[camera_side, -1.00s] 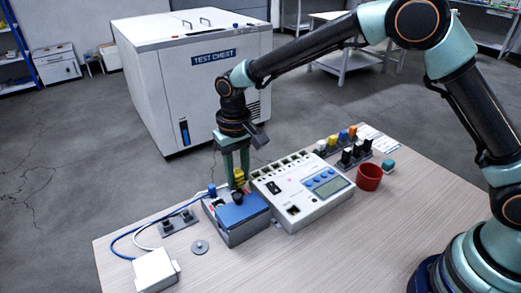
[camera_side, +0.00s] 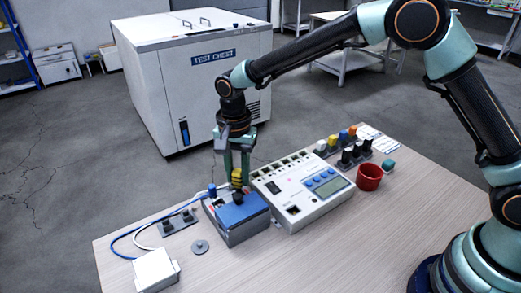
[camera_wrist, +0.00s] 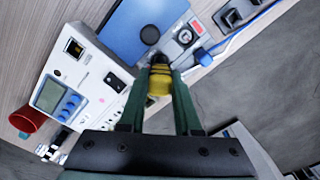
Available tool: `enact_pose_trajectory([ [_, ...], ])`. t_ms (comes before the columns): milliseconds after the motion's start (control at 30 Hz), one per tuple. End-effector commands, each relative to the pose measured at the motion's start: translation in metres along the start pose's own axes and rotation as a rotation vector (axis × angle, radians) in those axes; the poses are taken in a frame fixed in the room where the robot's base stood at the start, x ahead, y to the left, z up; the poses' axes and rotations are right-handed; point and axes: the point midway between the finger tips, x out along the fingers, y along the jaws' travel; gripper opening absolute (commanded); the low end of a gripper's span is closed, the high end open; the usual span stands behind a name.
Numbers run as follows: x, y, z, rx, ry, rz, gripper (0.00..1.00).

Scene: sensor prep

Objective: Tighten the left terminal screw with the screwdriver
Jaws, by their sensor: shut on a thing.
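My gripper (camera_side: 237,182) points down over the back of the blue-topped terminal box (camera_side: 240,212). Its green fingers are shut on the yellow-handled screwdriver (camera_wrist: 159,80), which also shows between them in the side view (camera_side: 237,174). The screwdriver's dark lower part points toward the box's grey terminal strip. A round metal terminal (camera_wrist: 186,36) shows on that strip beside a red label. The screwdriver's tip is hidden, so I cannot tell whether it touches a screw. A black knob (camera_wrist: 150,34) sits on the blue top.
A white meter (camera_side: 300,188) stands close on the right of the box. A blue plug (camera_side: 212,190) and wires lie left, near a white block (camera_side: 155,270). A red cup (camera_side: 369,177) is farther right. The table front is clear.

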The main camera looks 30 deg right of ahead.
Motion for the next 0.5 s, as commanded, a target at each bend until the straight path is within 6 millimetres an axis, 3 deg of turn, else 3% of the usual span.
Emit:
enact_pose_trajectory([
  [500, 0.0006, 0.0004, -0.0004, 0.655, 0.000, 0.001, 0.00],
])
